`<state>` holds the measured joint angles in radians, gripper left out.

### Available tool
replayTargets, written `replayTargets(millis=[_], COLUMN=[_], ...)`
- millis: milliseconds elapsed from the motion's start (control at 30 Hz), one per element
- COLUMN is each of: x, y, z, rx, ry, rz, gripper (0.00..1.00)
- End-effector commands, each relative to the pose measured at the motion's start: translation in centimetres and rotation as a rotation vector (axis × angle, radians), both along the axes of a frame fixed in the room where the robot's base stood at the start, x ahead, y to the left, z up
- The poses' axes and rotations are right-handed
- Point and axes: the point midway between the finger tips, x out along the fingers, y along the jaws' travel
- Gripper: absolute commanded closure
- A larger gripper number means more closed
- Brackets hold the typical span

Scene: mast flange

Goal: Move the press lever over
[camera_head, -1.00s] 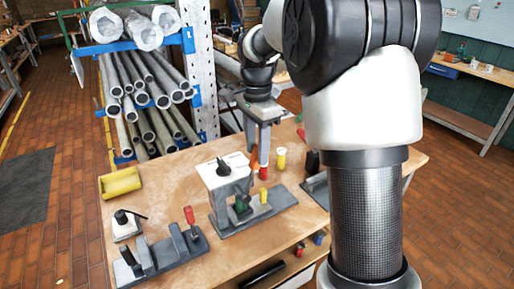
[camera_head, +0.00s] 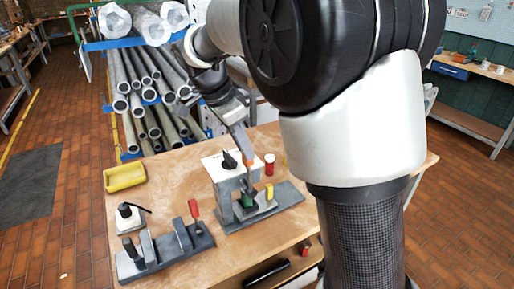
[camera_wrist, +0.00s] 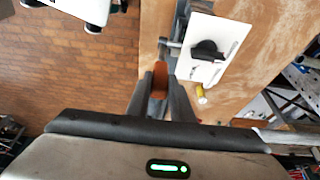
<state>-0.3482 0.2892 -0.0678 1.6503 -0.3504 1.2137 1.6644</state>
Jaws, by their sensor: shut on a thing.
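The press (camera_head: 228,188) stands on a grey base on the wooden bench, with a white top plate and a black knob (camera_head: 230,160). In the wrist view its white plate (camera_wrist: 190,67) lies just right of my fingers. The lever's orange grip (camera_head: 249,163) is at the press's right side in the head view. My gripper (camera_head: 246,152) is tilted and shut on this grip. In the wrist view the orange grip (camera_wrist: 160,78) sits between the two fingers (camera_wrist: 160,92). The lower part of the lever is hard to make out. A green piece (camera_head: 246,200) sits low in the press.
A red cup (camera_head: 269,165) and a yellow piece (camera_head: 269,191) stand close to the press on the right. A clamp fixture with a red handle (camera_head: 194,209), a small black-knobbed device (camera_head: 128,218) and a yellow tray (camera_head: 125,177) are at left. Racked pipes (camera_head: 150,85) stand behind.

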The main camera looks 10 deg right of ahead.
Motion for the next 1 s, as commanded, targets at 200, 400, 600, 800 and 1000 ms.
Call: replayTargets(millis=[200,400,600,800,1000], x=[-0.6,-0.7,-0.7,-0.7,-0.7], y=[1.9,2.1,2.1,2.0,2.1], z=[-0.5,-0.4,-0.4,-0.4,-0.1], rx=[-0.107,-0.118,-0.116,-0.116,-0.115], ry=[-0.035,-0.040,-0.039,-0.039,-0.040], rz=[0.002,0.000,0.001,0.000,0.000], gripper=[1.00,1.00,0.70,0.61,0.61])
